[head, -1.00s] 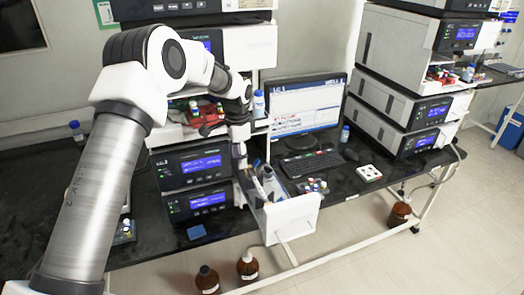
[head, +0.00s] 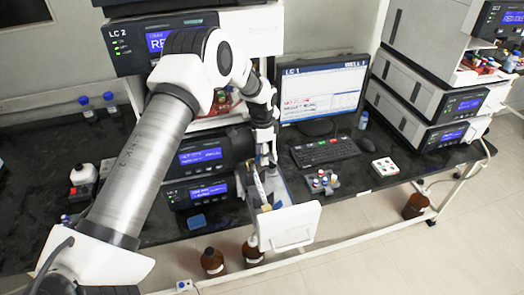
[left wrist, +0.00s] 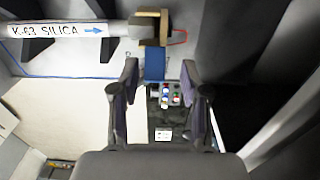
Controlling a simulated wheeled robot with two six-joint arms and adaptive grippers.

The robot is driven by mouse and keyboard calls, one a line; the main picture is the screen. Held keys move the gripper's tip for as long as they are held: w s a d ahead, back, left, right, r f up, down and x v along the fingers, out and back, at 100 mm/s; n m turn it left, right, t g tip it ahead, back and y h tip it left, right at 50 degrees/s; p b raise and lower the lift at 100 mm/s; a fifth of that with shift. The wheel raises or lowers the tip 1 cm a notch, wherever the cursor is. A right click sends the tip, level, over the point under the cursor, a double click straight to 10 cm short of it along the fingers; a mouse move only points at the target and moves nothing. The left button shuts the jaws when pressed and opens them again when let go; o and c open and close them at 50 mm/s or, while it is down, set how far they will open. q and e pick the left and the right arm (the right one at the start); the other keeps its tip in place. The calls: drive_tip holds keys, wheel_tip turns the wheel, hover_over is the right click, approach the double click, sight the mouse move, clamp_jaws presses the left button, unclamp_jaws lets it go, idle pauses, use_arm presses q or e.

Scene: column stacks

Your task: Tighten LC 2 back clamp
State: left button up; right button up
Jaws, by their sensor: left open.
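In the left wrist view, a white column (left wrist: 75,30) labelled "K-63 SILICA" with a blue arrow runs to a tan bracket-like piece (left wrist: 150,14). A blue block (left wrist: 154,63) sits just below that piece; I cannot tell whether it is part of a clamp. My left gripper (left wrist: 161,90) is open, its fingers on either side and nearer the camera, with no visible contact. In the head view, my left gripper (head: 266,155) points down at the back of the open drawer (head: 290,226) in the LC 2 stack (head: 118,34). My right gripper is not in view.
A monitor (head: 322,90) and keyboard (head: 325,151) stand right of the drawer. A vial rack (head: 322,182) is beside it. Brown bottles (head: 212,261) stand on the floor below. Another instrument stack (head: 430,85) is farther right.

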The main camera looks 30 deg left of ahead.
use_arm(q)
drive_tip(key=shift+s+r, duration=0.2)
drive_tip(key=shift+c, duration=0.7)
drive_tip(key=shift+s+r, duration=0.25)
drive_tip(key=shift+s, duration=0.2)
clamp_jaws()
drive_tip(key=shift+w+f, duration=0.15)
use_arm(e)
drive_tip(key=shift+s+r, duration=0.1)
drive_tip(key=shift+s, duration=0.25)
